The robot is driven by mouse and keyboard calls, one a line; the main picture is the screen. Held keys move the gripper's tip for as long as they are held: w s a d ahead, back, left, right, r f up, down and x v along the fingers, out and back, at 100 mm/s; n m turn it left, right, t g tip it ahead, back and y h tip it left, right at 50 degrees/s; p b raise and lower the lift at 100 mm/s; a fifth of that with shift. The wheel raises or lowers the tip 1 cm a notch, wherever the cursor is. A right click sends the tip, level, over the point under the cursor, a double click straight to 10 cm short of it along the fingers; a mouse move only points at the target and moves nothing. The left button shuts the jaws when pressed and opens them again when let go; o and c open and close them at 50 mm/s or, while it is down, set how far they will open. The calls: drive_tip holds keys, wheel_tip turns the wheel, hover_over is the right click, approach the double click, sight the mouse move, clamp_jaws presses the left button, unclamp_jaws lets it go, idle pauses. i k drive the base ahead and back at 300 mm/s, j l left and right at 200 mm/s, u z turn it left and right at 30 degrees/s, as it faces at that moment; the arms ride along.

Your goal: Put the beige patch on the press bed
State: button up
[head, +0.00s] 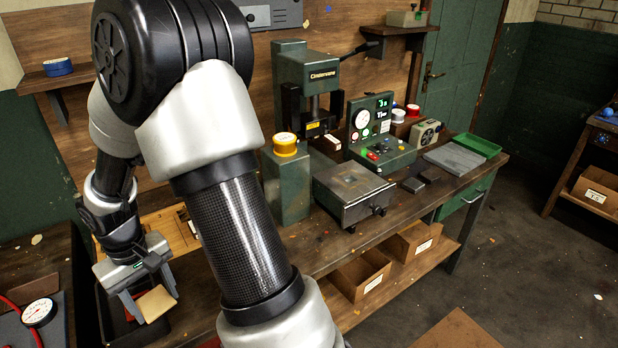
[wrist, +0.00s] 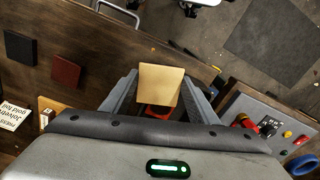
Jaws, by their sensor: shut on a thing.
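My gripper (head: 147,297) is at the lower left of the head view, held low over a dark tray. It is shut on the beige patch (head: 157,304), a thin tan square gripped between the fingers. In the wrist view the beige patch (wrist: 161,84) sticks out between the fingertips of my gripper (wrist: 160,98). The green press (head: 307,68) stands on the bench at centre. A flat-topped grey metal block (head: 352,183) sits in front of it; I cannot tell if this is the press bed. My gripper is well left of both.
A green post with a yellow button (head: 285,144) stands left of the grey block. A control box with lit displays (head: 372,125) is to its right. In the wrist view a black patch (wrist: 20,47) and a dark red patch (wrist: 65,71) lie on wood.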

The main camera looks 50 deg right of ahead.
sight(350, 179)
drive_tip(key=k+l, duration=0.15)
drive_tip(key=l, duration=0.2)
drive_tip(key=k+l, duration=0.1)
drive_tip(key=l, duration=0.25)
drive_tip(key=k+l, duration=0.15)
drive_tip(key=l, duration=0.2)
drive_tip(key=k+l, duration=0.15)
drive_tip(key=l, duration=0.2)
drive_tip(key=k+l, duration=0.15)
drive_tip(key=l, duration=0.2)
